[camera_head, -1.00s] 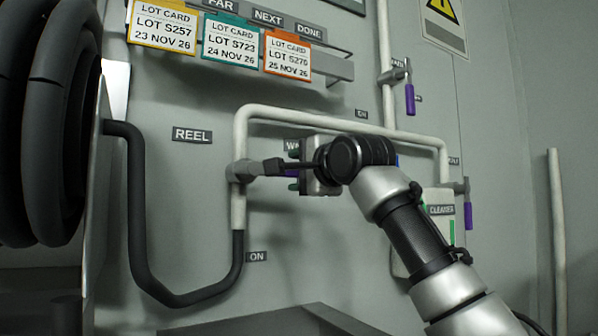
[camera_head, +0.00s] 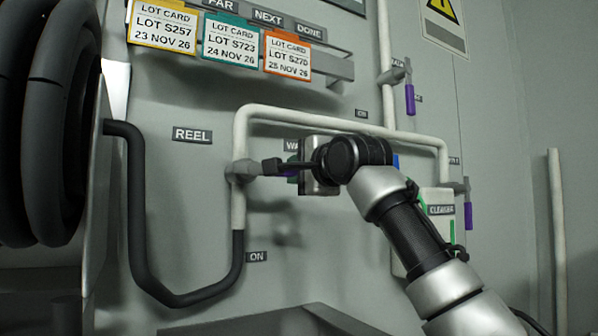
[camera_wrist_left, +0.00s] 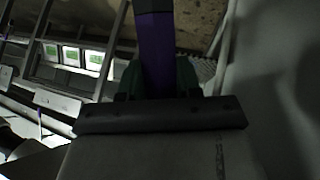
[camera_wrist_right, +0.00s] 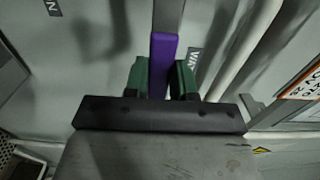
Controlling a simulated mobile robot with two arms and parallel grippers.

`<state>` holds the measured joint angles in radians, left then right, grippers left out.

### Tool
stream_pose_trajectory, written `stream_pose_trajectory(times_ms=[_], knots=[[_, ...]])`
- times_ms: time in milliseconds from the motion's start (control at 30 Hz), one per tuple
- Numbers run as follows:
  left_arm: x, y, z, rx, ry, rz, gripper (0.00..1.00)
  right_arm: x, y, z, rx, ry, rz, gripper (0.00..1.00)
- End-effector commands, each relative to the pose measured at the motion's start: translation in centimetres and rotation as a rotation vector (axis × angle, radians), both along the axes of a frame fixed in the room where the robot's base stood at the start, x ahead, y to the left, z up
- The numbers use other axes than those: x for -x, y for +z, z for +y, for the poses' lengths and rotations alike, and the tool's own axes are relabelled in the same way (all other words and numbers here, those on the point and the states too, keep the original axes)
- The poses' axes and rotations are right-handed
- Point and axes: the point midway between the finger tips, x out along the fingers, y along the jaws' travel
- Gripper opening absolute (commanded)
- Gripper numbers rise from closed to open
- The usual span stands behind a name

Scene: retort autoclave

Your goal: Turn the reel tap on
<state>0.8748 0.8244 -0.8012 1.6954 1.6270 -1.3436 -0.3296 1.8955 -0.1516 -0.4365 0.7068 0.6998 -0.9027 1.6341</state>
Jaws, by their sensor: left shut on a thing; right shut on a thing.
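The reel tap (camera_head: 243,171) is a grey valve on the white pipe, between the REEL sign (camera_head: 192,135) and the ON sign (camera_head: 257,257). Its lever points right, roughly level, toward a partly hidden sign that starts with "WA". My right gripper (camera_head: 294,170) is shut on the lever's purple end, which shows between the green fingers in the right wrist view (camera_wrist_right: 162,65). My left gripper (camera_wrist_left: 158,78) is outside the head view. In the left wrist view it is shut on a purple handle (camera_wrist_left: 155,45); what the handle belongs to is unclear.
A black hose reel (camera_head: 50,120) stands at the left, with a dark hose (camera_head: 137,220) running to the pipe. Two other purple-handled taps (camera_head: 409,98) (camera_head: 467,214) are on the right. Lot cards (camera_head: 231,42) hang above. A cleaner panel (camera_head: 436,200) is behind my right arm.

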Motion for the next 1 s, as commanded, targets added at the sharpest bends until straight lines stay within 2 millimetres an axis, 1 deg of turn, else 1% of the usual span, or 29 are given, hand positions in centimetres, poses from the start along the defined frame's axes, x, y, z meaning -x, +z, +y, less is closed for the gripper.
stream_pose_trajectory(times_ms=[267, 700, 1000], knots=[[0.0, 0.1, 0.0, 0.001, 0.000, -0.002, 0.00, 0.0, -0.9, 0.2, -0.063, 0.003, 0.050, 0.00], [0.0, 0.1, 0.0, 0.002, 0.000, -0.002, 0.00, 0.4, -3.6, 0.8, -0.332, 0.004, 0.233, 0.00], [0.0, 0.1, 0.0, 0.001, 0.000, -0.002, 0.00, 0.8, -4.8, 1.4, -0.477, 0.001, 0.331, 0.00]])
